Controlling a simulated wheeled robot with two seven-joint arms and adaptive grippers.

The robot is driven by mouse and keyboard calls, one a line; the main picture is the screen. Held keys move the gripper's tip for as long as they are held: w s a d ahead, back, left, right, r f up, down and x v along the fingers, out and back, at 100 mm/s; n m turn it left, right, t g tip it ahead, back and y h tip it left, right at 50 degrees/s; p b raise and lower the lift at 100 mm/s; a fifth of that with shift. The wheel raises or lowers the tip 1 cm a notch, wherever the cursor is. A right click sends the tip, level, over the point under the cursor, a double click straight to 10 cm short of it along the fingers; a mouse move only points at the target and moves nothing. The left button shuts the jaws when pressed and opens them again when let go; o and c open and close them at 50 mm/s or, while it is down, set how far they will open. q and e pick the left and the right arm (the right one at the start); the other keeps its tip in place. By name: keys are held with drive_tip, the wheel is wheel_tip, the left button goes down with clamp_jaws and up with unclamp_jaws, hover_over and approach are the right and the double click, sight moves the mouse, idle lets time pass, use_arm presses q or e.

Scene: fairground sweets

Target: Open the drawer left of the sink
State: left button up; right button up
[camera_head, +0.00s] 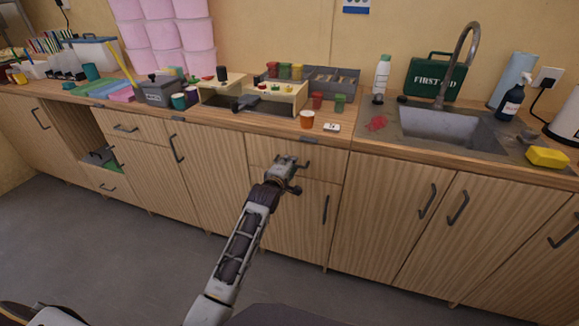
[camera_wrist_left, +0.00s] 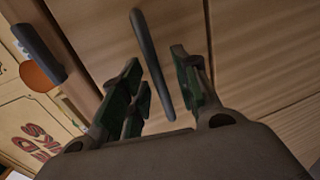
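The drawer (camera_head: 324,168) left of the sink (camera_head: 440,127) is a wooden front under the counter, above a cupboard door. It looks shut. My left gripper (camera_head: 291,168) is at the drawer front and hides part of its dark handle (camera_head: 304,165). In the left wrist view the dark bar handle (camera_wrist_left: 151,60) runs between the fingers of my left gripper (camera_wrist_left: 158,72). The fingers are apart, with a visible gap on each side of the handle. I cannot tell whether any finger touches the wood. My right gripper is in neither view.
The cupboard door (camera_head: 290,225) below has an upright handle. On the counter (camera_head: 345,142) above stand an orange cup (camera_head: 307,119), a small white card (camera_head: 332,127) and a sweets tray (camera_head: 270,95). The grey floor (camera_head: 130,245) in front is clear.

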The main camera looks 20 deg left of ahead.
use_arm(q)
drive_tip(key=shift+w, duration=0.35)
drive_tip(key=shift+f, duration=0.1)
clamp_jaws()
idle(0.3)
